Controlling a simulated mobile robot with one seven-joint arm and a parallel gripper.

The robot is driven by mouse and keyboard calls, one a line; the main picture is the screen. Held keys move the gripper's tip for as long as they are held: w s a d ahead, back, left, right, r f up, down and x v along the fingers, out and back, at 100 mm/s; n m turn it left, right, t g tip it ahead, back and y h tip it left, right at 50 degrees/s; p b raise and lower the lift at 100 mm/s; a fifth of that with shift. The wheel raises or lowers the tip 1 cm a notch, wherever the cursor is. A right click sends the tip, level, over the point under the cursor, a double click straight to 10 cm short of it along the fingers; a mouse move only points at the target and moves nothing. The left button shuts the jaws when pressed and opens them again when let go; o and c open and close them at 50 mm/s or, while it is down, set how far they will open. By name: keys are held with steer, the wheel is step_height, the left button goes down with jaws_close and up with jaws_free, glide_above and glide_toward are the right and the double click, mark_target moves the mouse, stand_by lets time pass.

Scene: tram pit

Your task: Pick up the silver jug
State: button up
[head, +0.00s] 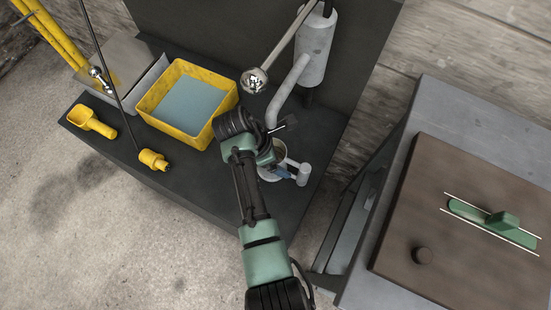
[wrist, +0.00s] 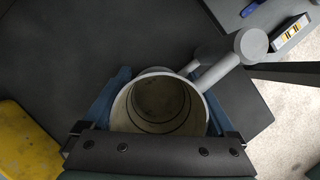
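The silver jug (head: 268,175) stands on the dark bench top below the pipe, partly hidden by my arm in the head view. The wrist view looks down into the open mouth of the jug (wrist: 160,103); its handle with a round end (wrist: 232,57) points to the upper right. My gripper (head: 284,167) is over the jug from above. In the wrist view my gripper (wrist: 162,82) has its blue fingers wide apart, one on each side of the jug. I cannot tell whether the fingers touch its wall.
A yellow tub (head: 210,128) with bluish contents, a yellow scoop (head: 92,122) and a yellow fitting (head: 153,160) are left on the bench. A brown-topped cabinet (head: 400,250) stands at the right.

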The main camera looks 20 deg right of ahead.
steer(key=c, duration=0.6)
steer(key=shift+r, duration=0.1)
steer(key=shift+r, duration=0.1)
steer(key=shift+r+p, duration=0.8)
steer(key=shift+p, duration=0.35)
steer(key=a, duration=0.8)
steer(key=a+b, duration=0.1)
steer(key=a, duration=0.6)
steer(key=a+f, duration=0.1)
steer(key=a, duration=0.7)
steer(key=shift+w+a, duration=0.1)
steer(key=shift+a, duration=0.25)
steer(key=a+b, duration=0.7)
steer(key=b, duration=0.1)
steer(key=a+b, duration=0.7)
steer(key=b, duration=0.1)
steer(key=a+b, duration=0.7)
steer(key=b, duration=0.1)
steer(key=shift+a+r, duration=0.15)
steer(key=shift+r, duration=0.1)
